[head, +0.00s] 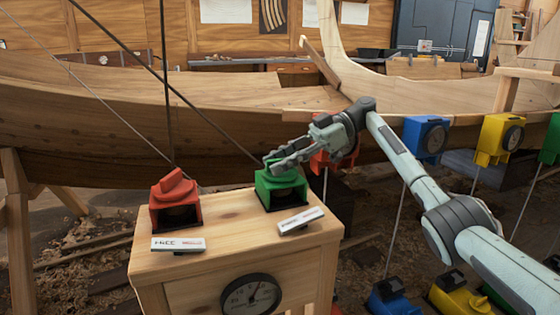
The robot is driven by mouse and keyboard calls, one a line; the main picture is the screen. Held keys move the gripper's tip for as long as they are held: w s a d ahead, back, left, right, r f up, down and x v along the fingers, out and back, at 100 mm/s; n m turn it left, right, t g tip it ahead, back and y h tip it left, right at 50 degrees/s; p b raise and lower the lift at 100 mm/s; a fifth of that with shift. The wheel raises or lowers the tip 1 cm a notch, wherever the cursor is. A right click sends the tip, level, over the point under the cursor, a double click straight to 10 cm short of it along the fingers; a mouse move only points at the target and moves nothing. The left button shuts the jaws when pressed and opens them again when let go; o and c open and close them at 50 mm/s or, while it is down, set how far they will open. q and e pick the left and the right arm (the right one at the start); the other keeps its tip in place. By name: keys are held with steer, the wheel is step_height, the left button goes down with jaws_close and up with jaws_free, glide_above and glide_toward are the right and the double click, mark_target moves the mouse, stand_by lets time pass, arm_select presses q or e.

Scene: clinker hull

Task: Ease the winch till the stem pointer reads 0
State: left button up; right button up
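A wooden stand at the lower middle carries a red device (176,203) with a raised top on the left and a green device (281,190) on the right. Each has a pale label plate in front, too small to read surely. I cannot tell which device is the winch or which dial is the stem's. My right gripper (272,166) is at the top of the green device, partly covering it; contact and finger gap are unclear. My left gripper is not in view.
A wooden clinker hull (130,115) spans the background. Blue (426,137), yellow (498,138) and other coloured boxes with round dials hang along it at right. More coloured boxes (395,300) stand low at right. Dark lines (163,80) run down towards the stand.

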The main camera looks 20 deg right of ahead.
steer(key=shift+d+r, duration=0.1)
steer(key=v, duration=0.7)
steer(key=shift+d, duration=0.2)
